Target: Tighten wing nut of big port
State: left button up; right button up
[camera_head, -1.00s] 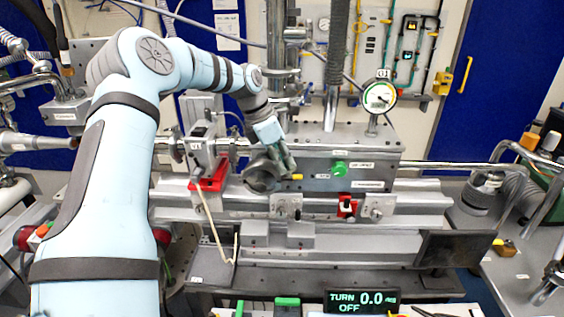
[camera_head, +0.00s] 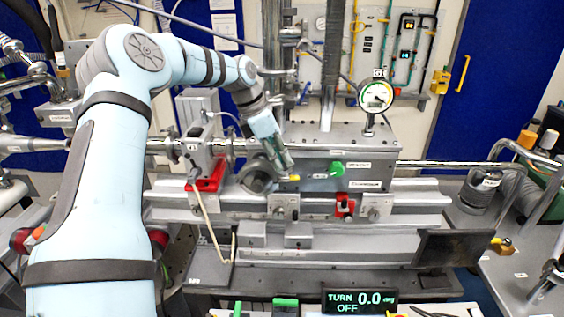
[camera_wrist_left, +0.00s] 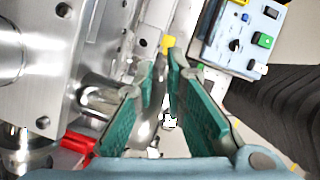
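My left gripper (camera_head: 286,168) is at the front of the grey chamber, just right of the round metal port (camera_head: 256,177). In the left wrist view its two green-padded fingers (camera_wrist_left: 162,68) stand apart with a gap between them. A small yellow piece (camera_wrist_left: 168,43) shows just beyond the fingertips; it also shows beside the gripper in the head view (camera_head: 295,177). I cannot tell whether it is the wing nut, and no wing shape is clear. Bright metal parts show between the fingers. No clear grip on anything is visible. My right gripper is not in view.
A green knob (camera_head: 337,168) is on the chamber front, with a dial gauge (camera_head: 376,96) above. A red bracket (camera_head: 208,178) stands left of the port. A dark panel (camera_head: 455,248) juts out at right.

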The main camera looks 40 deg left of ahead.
pick_arm(q)
jog(key=v, duration=1)
jog(key=shift+r, duration=0.2)
